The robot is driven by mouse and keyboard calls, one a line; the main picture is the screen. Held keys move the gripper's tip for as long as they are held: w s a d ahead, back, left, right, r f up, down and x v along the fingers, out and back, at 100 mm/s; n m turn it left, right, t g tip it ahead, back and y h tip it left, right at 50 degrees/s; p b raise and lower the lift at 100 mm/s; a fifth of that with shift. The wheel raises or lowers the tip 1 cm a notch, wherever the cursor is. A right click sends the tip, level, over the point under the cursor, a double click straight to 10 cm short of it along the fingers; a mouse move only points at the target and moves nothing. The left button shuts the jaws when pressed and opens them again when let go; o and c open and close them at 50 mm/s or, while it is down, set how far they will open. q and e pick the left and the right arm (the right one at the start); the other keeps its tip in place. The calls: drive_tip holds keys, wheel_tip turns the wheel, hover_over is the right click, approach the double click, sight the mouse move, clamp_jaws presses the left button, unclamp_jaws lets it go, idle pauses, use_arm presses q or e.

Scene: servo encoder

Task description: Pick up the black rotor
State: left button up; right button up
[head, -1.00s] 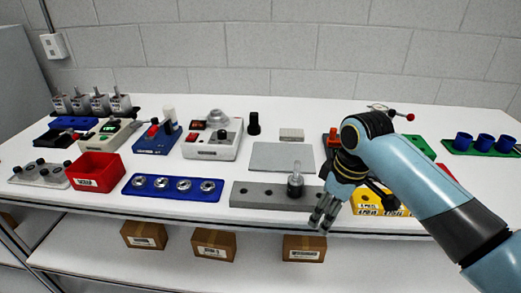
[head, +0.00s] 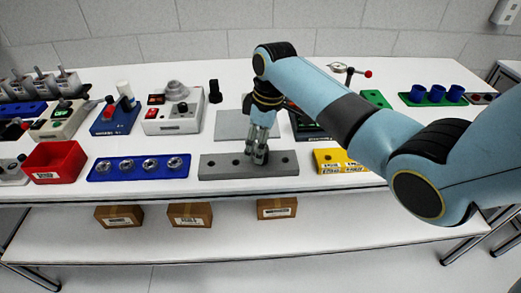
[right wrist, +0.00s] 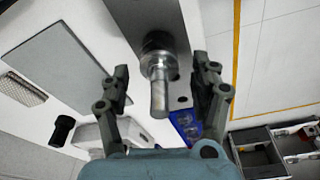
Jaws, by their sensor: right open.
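The rotor (right wrist: 158,62), a silver shaft with a dark body at its base, stands in the grey block with holes (head: 285,163). The block also shows in the right wrist view (right wrist: 135,20). My right gripper (head: 258,150) is over the block in the head view and mostly hides the rotor there. In the right wrist view my right gripper (right wrist: 163,92) is open, with one finger on each side of the shaft and a gap to each. My left gripper is not in view.
A blue tray with metal rings (head: 110,177) lies left of the block, and a yellow block (head: 330,163) lies to its right. A grey plate (head: 232,126) and a black cylinder (head: 214,91) are behind. The table's front edge is close to the block.

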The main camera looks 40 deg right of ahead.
drive_tip(key=shift+f, duration=0.75)
drive_tip(key=shift+w+r, duration=0.1)
clamp_jaws()
